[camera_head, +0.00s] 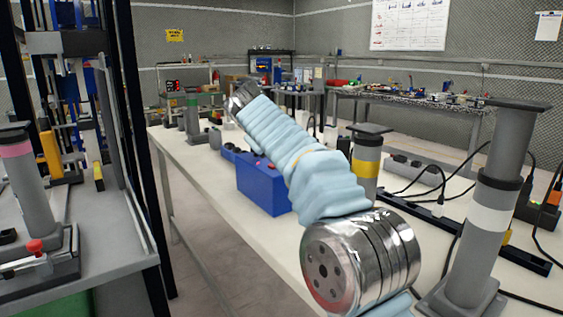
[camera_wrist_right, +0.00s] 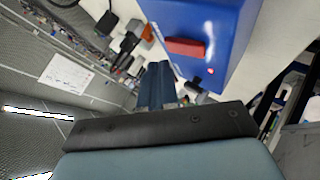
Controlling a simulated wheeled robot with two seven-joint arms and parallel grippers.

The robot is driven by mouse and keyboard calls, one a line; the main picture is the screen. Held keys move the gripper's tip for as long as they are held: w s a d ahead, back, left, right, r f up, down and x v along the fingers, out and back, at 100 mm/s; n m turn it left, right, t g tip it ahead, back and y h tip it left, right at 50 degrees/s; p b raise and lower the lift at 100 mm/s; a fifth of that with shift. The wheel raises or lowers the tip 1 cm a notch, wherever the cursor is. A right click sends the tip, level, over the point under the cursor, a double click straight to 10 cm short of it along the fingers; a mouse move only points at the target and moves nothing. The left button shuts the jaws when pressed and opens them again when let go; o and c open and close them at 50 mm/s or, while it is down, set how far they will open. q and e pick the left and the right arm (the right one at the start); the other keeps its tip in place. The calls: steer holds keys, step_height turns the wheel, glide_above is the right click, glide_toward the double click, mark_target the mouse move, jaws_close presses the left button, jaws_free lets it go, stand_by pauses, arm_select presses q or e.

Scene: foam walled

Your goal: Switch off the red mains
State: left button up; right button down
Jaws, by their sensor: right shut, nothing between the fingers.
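A blue box (camera_head: 262,188) stands on the long white bench in the head view, partly hidden by my right forearm. In the right wrist view the blue box (camera_wrist_right: 215,20) is close, at the top. A red rocker switch (camera_wrist_right: 185,47) is on its face, with a small red light (camera_wrist_right: 210,70) beside it. My right gripper (camera_wrist_right: 156,66) is shut and empty, its fingertips beside the box, near the switch in the picture. I cannot tell whether they touch the box. In the head view I cannot make out the right gripper's fingers. My left gripper is not in view.
The white bench (camera_head: 175,150) also carries grey posts with coloured bands, such as one with a white band (camera_head: 490,215). Black cables (camera_head: 440,180) and a power strip lie at right. A machine stand (camera_head: 80,275) is at left, with an open floor gap between.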

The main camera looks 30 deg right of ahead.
steer(key=shift+f, duration=0.15)
steer(key=shift+d+f+b, duration=0.1)
steer(key=shift+f+b, duration=0.2)
steer(key=shift+b, duration=0.05)
steer(key=shift+f+b, duration=0.3)
steer(key=shift+f, duration=0.05)
stand_by(0.5)
steer(key=shift+r, duration=0.1)
steer(key=shift+r+p, duration=0.75)
steer(key=shift+p, duration=0.05)
steer(key=r+p, duration=0.2)
steer(key=shift+a+r+p, duration=0.3)
steer(key=shift+r, duration=0.05)
steer(key=shift+a+r, duration=0.2)
steer(key=shift+r, duration=0.9)
